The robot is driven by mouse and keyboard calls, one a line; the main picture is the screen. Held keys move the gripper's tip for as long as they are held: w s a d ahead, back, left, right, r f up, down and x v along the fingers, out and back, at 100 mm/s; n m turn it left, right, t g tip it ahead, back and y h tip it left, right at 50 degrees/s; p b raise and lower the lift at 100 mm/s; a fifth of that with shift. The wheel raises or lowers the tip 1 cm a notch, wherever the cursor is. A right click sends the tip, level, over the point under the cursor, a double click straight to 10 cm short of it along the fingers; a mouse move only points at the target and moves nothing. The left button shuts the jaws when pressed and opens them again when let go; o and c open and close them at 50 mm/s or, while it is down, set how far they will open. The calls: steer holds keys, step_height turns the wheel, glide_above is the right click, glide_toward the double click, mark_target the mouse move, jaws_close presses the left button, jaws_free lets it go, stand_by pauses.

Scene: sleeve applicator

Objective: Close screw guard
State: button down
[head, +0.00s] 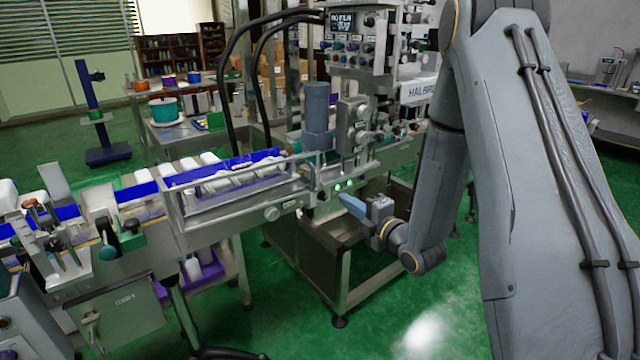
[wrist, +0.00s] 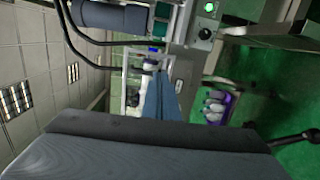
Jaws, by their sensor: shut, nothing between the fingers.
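The likely screw guard (head: 172,207) is a metal-railed frame along the conveyor in the head view, left of centre. White bottles and a blue strip show behind its rails. I cannot tell for sure which panel is the guard or how far it stands open. My gripper (head: 344,200) has blue fingers and is shut and empty. It is to the right of the frame, apart from it, in front of the machine's lower cabinet. In the wrist view, which is turned on its side, the blue fingers (wrist: 158,80) point at the conveyor end of the machine.
A grey cylindrical motor (head: 318,115) stands on the machine above lit green buttons (head: 344,186). A knob (head: 271,213) sticks out below the frame. A purple crate (wrist: 217,107) with bottles is under the conveyor.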

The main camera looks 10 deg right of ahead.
steer(key=p+x, duration=0.3)
steer(key=x, duration=1)
steer(key=shift+a+r+t, duration=0.25)
steer(key=shift+r+t, duration=0.05)
steer(key=shift+r, duration=0.4)
steer(key=shift+s, duration=0.1)
